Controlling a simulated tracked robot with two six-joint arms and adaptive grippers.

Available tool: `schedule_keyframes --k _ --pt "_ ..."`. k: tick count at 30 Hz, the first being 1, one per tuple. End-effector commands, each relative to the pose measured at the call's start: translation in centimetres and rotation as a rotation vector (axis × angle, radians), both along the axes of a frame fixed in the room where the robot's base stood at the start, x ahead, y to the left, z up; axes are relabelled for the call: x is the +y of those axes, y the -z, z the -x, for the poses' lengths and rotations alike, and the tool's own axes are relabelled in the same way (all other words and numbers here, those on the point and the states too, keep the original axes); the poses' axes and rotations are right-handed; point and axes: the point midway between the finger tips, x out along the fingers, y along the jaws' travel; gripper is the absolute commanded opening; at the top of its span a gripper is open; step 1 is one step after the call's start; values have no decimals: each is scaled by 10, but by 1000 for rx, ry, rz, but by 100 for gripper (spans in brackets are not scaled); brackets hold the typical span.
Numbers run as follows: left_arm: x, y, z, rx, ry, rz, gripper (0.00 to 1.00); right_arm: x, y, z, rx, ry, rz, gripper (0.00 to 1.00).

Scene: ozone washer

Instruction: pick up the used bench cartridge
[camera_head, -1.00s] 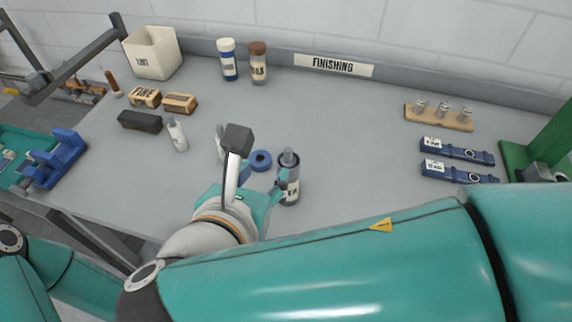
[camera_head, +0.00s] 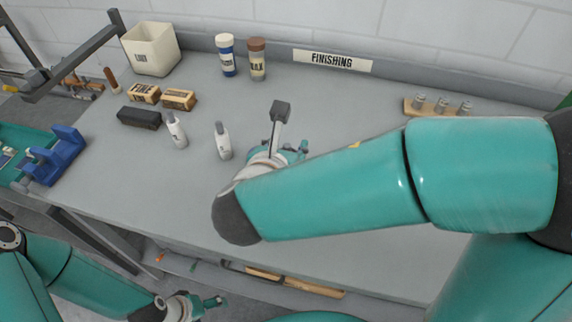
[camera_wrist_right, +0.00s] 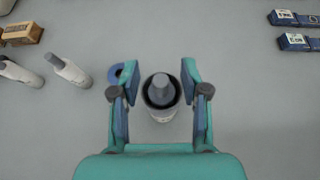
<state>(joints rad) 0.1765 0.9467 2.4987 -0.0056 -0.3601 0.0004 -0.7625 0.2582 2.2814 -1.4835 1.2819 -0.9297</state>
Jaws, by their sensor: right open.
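A cartridge (camera_wrist_right: 161,92) with a grey nozzle, dark collar and pale body stands upright between the two fingers of my right gripper (camera_wrist_right: 155,88) in the right wrist view. The fingers are apart on either side of it, with a visible gap on its left. In the head view my right arm and gripper (camera_head: 284,150) hide this cartridge. Two similar white cartridges with grey nozzles (camera_head: 176,131) (camera_head: 222,141) stand to its left on the bench. I cannot read which one is used. My left gripper (camera_head: 196,304) is low at the bottom left, away from the bench top.
Blocks (camera_head: 140,118), a white bin (camera_head: 151,50) and two jars (camera_head: 228,56) (camera_head: 257,60) stand farther back. Blue labelled items (camera_wrist_right: 296,18) lie at the far right. The bench (camera_head: 340,110) around the gripper is mostly clear.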

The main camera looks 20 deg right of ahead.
Motion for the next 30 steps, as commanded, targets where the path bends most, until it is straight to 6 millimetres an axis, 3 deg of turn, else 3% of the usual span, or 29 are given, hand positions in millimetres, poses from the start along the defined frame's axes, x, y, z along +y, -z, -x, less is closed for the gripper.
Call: schedule_keyframes --k 7,15,30 --pt "0 0 0 0 0 0 80 -1 1 -1 0 0 0 46" --pt "0 0 0 0 0 0 80 -1 1 -1 0 0 0 1" --pt "0 0 0 0 0 0 80 -1 -2 -2 -2 1 -1 0"
